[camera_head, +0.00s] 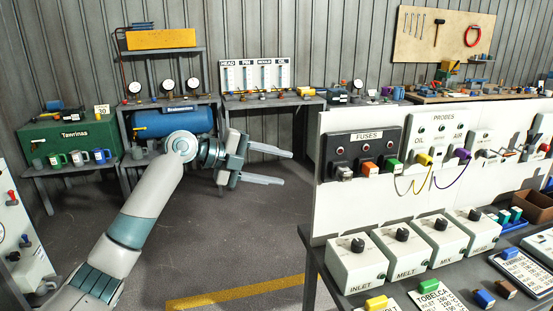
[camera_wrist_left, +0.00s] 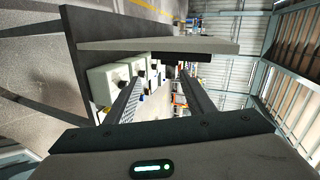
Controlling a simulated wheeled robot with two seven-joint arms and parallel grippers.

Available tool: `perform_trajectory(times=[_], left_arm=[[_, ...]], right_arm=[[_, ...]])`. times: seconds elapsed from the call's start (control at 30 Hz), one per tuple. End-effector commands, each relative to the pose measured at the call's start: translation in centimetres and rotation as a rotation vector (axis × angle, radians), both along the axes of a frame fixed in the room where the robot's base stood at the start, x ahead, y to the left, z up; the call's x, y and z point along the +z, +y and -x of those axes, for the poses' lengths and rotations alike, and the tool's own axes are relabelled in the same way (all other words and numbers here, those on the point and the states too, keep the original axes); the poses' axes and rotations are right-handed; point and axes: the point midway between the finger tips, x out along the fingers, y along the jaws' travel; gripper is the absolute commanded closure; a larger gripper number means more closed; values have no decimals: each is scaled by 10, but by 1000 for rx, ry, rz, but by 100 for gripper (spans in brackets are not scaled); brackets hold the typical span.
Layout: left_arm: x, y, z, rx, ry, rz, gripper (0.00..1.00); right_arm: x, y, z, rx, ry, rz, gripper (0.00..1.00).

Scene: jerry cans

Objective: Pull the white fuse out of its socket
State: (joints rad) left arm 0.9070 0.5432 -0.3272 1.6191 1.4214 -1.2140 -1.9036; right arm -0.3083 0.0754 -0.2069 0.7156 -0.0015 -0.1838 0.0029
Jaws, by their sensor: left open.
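The white fuse (camera_head: 344,172) sits in the leftmost socket of the black FUSES panel (camera_head: 364,144), on the upright white board. An orange fuse (camera_head: 369,168) and a green fuse (camera_head: 393,164) sit to its right in the same row. My left gripper (camera_head: 286,167) is open and empty, in the air left of the board, its fingers pointing right. A gap separates the fingertips from the white fuse in the picture. In the left wrist view the open fingers (camera_wrist_left: 160,76) show, but I cannot make out the white fuse there. My right gripper is not in view.
The white board (camera_head: 328,211) stands on a dark table, its edge facing my left gripper. Below it are control boxes, including INLET (camera_head: 357,261). Yellow (camera_head: 424,159) and purple (camera_head: 462,154) probes with wires hang right of the fuses. Open floor lies left of the table.

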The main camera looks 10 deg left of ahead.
Motion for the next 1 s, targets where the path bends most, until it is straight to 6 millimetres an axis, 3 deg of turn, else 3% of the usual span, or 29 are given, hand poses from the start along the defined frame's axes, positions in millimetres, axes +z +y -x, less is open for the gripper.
perform_trajectory(times=[0.1, 0.2, 0.73, 1.0], left_arm=[[27, -6, 15, -68, -72, -38, 51], [35, -7, 21, -93, -97, -53, 51], [35, -11, 19, -95, -99, -51, 51], [29, -28, 10, -94, -96, -51, 51]], right_arm=[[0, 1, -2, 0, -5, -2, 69], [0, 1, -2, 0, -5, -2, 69], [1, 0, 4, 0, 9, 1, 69], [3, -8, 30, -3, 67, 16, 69]])
